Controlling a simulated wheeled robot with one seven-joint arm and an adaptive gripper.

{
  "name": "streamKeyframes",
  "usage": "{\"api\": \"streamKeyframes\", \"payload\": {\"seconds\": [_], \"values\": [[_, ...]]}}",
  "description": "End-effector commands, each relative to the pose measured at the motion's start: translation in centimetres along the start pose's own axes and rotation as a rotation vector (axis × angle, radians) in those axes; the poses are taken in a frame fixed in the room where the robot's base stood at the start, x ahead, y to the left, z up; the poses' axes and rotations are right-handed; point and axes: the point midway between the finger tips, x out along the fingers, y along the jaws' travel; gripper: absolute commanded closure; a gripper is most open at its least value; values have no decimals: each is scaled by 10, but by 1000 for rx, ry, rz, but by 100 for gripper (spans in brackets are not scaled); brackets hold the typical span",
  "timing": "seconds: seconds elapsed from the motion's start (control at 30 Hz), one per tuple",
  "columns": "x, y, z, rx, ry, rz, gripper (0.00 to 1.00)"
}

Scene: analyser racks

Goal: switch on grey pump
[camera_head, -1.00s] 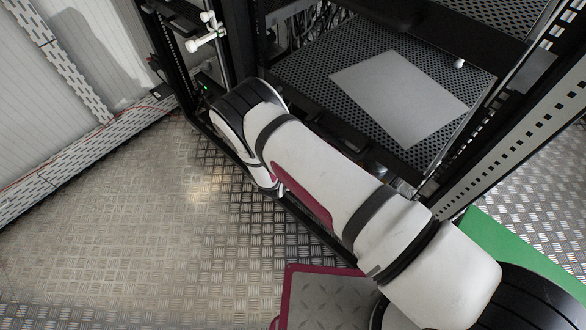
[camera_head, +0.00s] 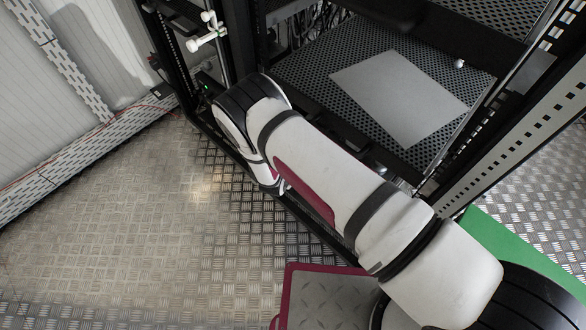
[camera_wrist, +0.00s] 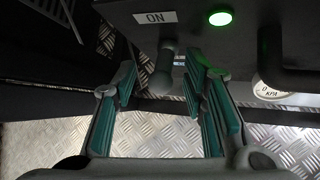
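The pump's dark grey panel (camera_wrist: 195,40) fills the top of the wrist view. It carries a white label reading "ON" (camera_wrist: 155,17) and a lit green lamp (camera_wrist: 220,18). A dark grey lever or knob (camera_wrist: 166,62) sticks out below the label. My gripper (camera_wrist: 164,76) is open, with teal-padded fingers apart on either side of the lever's lower end. I cannot tell whether either finger touches it. In the head view my arm hides the gripper and most of the pump; a small green light (camera_head: 206,87) shows low in the rack.
A round gauge marked kPa (camera_wrist: 274,92) and a dark hose or handle sit right of the gripper. Black rack posts (camera_head: 240,40) and a perforated shelf with a grey plate (camera_head: 398,98) stand beside my arm. The metal floor (camera_head: 120,230) is clear at left.

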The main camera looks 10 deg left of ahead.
Motion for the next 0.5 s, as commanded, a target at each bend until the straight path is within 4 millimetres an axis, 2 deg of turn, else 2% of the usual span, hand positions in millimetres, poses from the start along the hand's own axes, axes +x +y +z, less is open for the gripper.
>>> {"api": "streamKeyframes", "payload": {"seconds": [0.17, 0.5], "values": [[-25, 2, 0, 0, 1, 2, 61], [-92, 2, 0, -1, 1, 4, 61]]}}
